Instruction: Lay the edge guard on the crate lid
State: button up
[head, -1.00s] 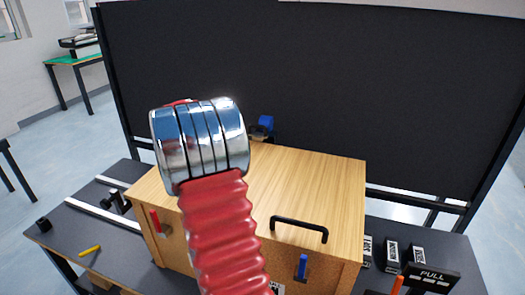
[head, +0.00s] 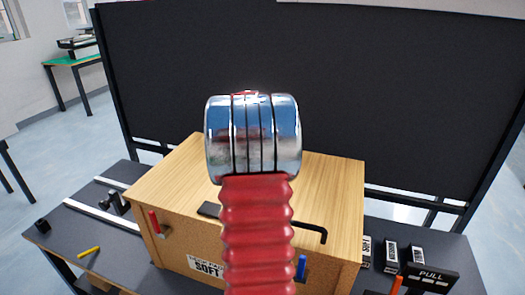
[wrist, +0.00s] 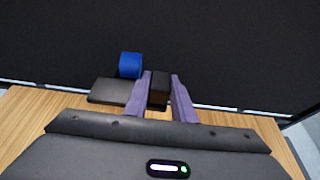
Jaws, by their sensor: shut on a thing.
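The wooden crate's lid (head: 330,185) is pale striped wood with a black handle (head: 312,227) at its front; the lid also shows in the wrist view (wrist: 25,112). In the wrist view my gripper (wrist: 160,88) has its two purple fingers shut on a small black block, which I take as the edge guard (wrist: 159,91). It is above or near the lid's far part; I cannot tell whether it touches. In the head view my red arm and its chrome joint hide the gripper and the held piece.
A blue roll (wrist: 131,64) and a dark flat piece (wrist: 108,91) lie left of the fingers. A dark piece (head: 209,209) sits at the lid's front left. A black panel (head: 400,90) stands behind. Small black boxes (head: 390,257) stand right of the crate.

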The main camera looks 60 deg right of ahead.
jog(key=shift+f, duration=3.1)
jog(key=shift+f, duration=1.85)
jog(key=shift+f, duration=0.1)
jog(key=o, duration=1.1)
jog(key=shift+c, duration=0.2)
jog(key=shift+a+r, duration=0.3)
jog(key=shift+a, duration=0.1)
jog(key=shift+v, duration=5.55)
